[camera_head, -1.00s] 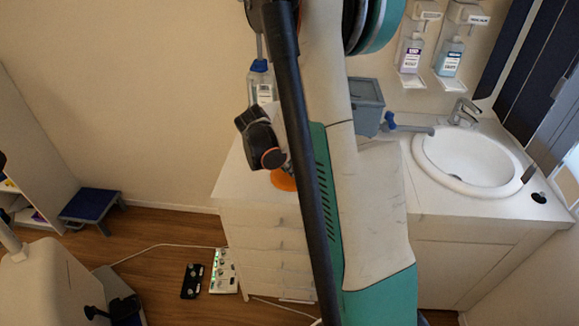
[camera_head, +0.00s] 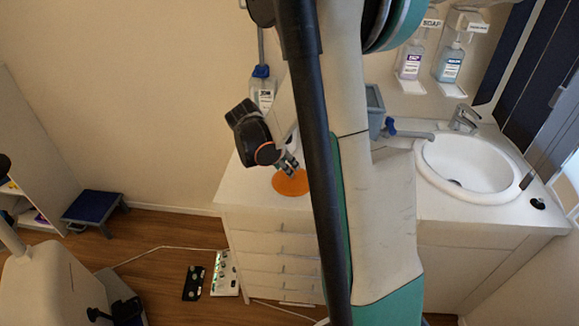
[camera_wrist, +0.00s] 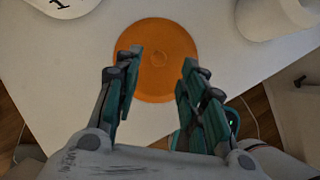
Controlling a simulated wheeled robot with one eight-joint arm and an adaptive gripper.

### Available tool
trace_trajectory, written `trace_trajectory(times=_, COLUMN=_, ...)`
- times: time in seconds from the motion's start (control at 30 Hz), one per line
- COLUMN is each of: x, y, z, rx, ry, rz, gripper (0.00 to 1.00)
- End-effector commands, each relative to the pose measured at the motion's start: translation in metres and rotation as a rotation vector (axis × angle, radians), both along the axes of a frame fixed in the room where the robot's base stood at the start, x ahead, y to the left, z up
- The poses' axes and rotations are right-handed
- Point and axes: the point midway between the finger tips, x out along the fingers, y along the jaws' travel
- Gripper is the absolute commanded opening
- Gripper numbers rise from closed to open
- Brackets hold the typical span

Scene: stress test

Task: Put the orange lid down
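The orange lid (camera_head: 290,182) is a flat round disc. It appears to lie flat on the white counter top (camera_head: 240,190), near the counter's front edge. In the wrist view the orange lid (camera_wrist: 157,50) shows just beyond my fingertips, with a small round mark at its middle. In the head view my gripper (camera_head: 291,163) is directly above the lid, pointing down. The gap between fingertips and lid is hard to judge. My arm hides part of the counter to the right.
A bottle with a blue top (camera_head: 262,88) stands at the back of the counter. A grey bin (camera_head: 375,108) and a sink (camera_head: 466,165) are to the right. In the wrist view, white round objects stand at upper left (camera_wrist: 62,5) and upper right (camera_wrist: 270,15).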

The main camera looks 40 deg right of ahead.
Motion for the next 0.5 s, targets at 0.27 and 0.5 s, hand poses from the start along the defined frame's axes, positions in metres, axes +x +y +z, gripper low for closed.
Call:
trace_trajectory(times=0.27, x=0.000, y=0.026, z=0.046, rx=0.000, ry=0.000, rz=0.001, gripper=0.38)
trace_trajectory(times=0.5, x=0.000, y=0.034, z=0.059, rx=0.000, ry=0.000, rz=0.001, gripper=0.38)
